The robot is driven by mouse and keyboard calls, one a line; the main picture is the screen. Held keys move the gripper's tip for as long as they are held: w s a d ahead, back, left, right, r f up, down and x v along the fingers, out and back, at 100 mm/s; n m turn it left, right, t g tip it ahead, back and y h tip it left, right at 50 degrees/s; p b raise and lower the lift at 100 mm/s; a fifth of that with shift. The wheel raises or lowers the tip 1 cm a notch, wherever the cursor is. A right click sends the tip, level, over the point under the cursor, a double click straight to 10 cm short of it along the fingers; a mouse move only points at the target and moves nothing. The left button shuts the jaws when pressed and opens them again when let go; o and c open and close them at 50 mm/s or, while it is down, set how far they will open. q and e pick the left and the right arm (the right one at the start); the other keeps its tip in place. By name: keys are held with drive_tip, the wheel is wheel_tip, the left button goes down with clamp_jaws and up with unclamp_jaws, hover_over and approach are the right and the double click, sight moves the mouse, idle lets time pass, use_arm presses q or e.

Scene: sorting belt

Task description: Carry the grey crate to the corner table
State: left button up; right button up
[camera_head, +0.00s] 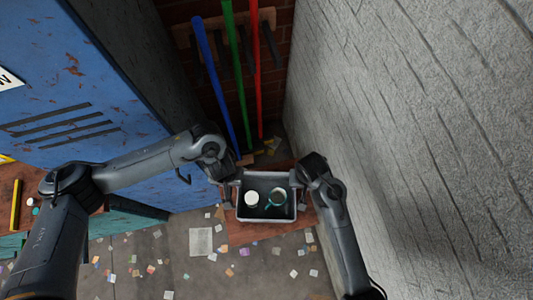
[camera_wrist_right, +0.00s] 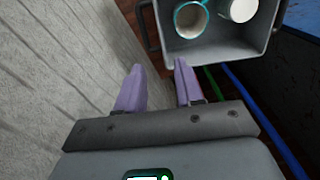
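The grey crate (camera_head: 266,219) sits over the reddish-brown corner table (camera_head: 255,231), level and apparently resting on it. Inside stand a white cup (camera_head: 251,198) and a teal mug (camera_head: 277,198). In the right wrist view the crate (camera_wrist_right: 215,52) and its dark side handle (camera_wrist_right: 146,28) lie ahead of my right gripper (camera_wrist_right: 159,68). Its two purple fingers are apart with nothing between them, short of the handle. My left gripper (camera_head: 229,190) is at the crate's left side; its fingers are too small and dark to read.
A grey plaster wall (camera_head: 400,120) stands close on the right. A blue cabinet (camera_head: 80,90) stands on the left. Blue, green and red poles (camera_head: 239,75) lean behind the table. Paper scraps and a sheet (camera_head: 201,241) litter the floor in front.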

wheel_tip(320, 180, up, 20)
drive_tip(key=p, duration=0.8)
drive_tip(key=shift+r, duration=0.25)
